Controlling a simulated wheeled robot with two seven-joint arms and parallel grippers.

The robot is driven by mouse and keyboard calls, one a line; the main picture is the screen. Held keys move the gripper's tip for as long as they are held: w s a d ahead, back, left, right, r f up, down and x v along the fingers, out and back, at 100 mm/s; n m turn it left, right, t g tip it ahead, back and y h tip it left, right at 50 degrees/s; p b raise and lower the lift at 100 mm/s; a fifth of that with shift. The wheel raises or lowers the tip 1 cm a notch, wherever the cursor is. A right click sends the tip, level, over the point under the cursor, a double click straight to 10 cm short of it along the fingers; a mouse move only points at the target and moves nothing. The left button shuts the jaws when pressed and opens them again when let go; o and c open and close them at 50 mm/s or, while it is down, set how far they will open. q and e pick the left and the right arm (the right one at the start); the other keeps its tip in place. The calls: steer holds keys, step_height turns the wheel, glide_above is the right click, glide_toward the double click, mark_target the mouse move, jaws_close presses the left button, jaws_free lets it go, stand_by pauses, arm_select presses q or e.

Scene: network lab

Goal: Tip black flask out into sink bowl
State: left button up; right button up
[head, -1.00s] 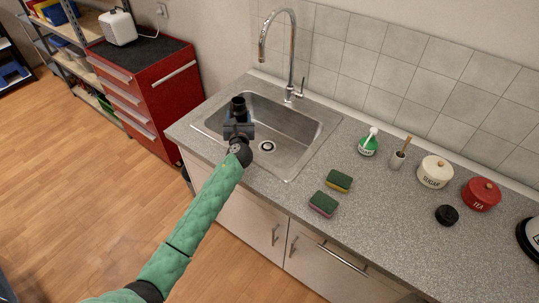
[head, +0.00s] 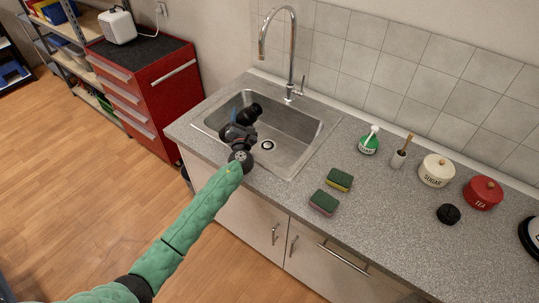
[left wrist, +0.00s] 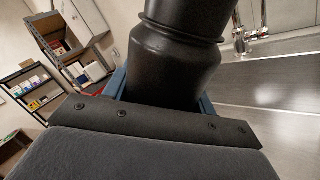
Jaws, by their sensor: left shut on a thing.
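The black flask (head: 250,114) is held by my left gripper (head: 238,132) over the left part of the sink bowl (head: 300,126). The flask is tilted, with its upper end leaning to the right and toward the back of the bowl. In the left wrist view the black flask (left wrist: 178,60) fills the space between the blue-edged fingers of my left gripper (left wrist: 160,98), which is shut on it. I cannot see any liquid coming out. The drain shows in the bowl's floor. My right gripper is not in view.
A tall chrome tap (head: 291,50) stands behind the bowl. Two sponges (head: 324,202), a green soap bottle (head: 369,140), a brush holder (head: 398,158), sugar and tea jars (head: 483,193) and a black lid (head: 448,214) are on the counter. A red tool cabinet (head: 150,92) stands left.

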arm_select(q)
steer(key=m, duration=0.3)
steer(key=shift+a+f+h, duration=0.15)
steer(key=shift+a+h, duration=0.15)
steer(key=shift+a, duration=0.1)
steer(key=shift+w+a+f+m+t+h+b, duration=0.1)
steer(key=shift+f+m+t+h+b, duration=0.1)
steer(key=shift+f+m+b, duration=0.35)
steer(key=shift+a+f+m+t+h+b, duration=0.1)
steer(key=shift+f+m+h+b, duration=0.1)
steer(key=shift+f+m+b, duration=0.3)
steer(key=shift+r+m, duration=0.35)
steer(key=shift+m, duration=0.2)
steer(key=shift+m+h, duration=0.5)
steer(key=shift+m, duration=0.3)
steer(key=shift+d+m+h+p, duration=0.4)
steer(key=shift+d+m+p, duration=0.15)
steer(key=shift+m, duration=0.85)
steer(key=shift+d+f+m+h+p, duration=0.15)
steer(key=shift+m+h+p, duration=0.25)
steer(key=shift+m, duration=0.3)
steer(key=shift+d+m+p, duration=0.15)
steer(key=shift+m+p, duration=0.35)
steer(key=shift+m, duration=0.2)
steer(key=shift+h, duration=0.3)
